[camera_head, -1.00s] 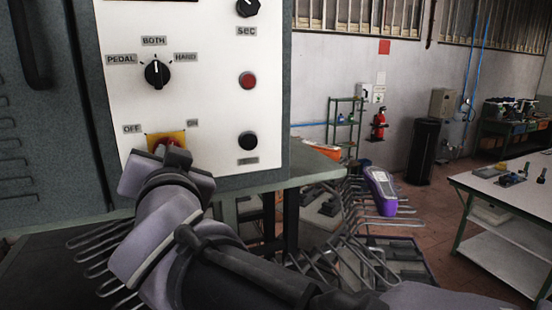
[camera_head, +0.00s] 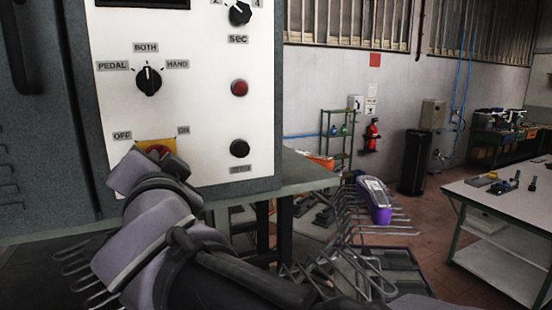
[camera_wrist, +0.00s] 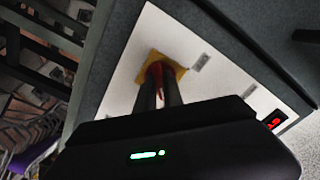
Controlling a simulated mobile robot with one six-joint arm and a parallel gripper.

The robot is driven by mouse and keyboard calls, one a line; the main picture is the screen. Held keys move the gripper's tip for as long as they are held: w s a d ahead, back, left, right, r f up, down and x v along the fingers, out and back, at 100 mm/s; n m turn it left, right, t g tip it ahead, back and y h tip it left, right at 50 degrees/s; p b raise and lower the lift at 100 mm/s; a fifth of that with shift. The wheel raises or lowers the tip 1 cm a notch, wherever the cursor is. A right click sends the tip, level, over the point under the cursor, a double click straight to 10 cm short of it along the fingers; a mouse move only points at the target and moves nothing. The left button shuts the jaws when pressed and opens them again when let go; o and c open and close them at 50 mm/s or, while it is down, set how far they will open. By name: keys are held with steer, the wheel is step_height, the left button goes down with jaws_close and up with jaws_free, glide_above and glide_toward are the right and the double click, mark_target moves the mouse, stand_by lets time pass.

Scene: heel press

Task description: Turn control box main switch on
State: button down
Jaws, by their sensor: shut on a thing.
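The control box (camera_head: 200,120) has a white front panel with labels and knobs. Its main switch (camera_head: 157,146) is a red knob on a yellow plate at the lower left, between the OFF and ON labels. My gripper (camera_head: 163,158) covers the lower part of the switch in the head view. In the wrist view, the yellow plate (camera_wrist: 178,66) shows behind the dark fingers of my gripper (camera_wrist: 158,85). The fingers are shut on the red knob (camera_wrist: 154,72). The knob's exact angle is mostly hidden.
Above the switch is a PEDAL/BOTH/HAND selector (camera_head: 148,80). A red button (camera_head: 239,88) and a black button (camera_head: 239,148) sit to its right.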

steer(key=c, duration=1.5)
jaws_free()
steer(key=shift+o, duration=0.2)
steer(key=p+v, duration=0.1)
steer(key=v, duration=1.6)
steer(key=shift+s, duration=0.2)
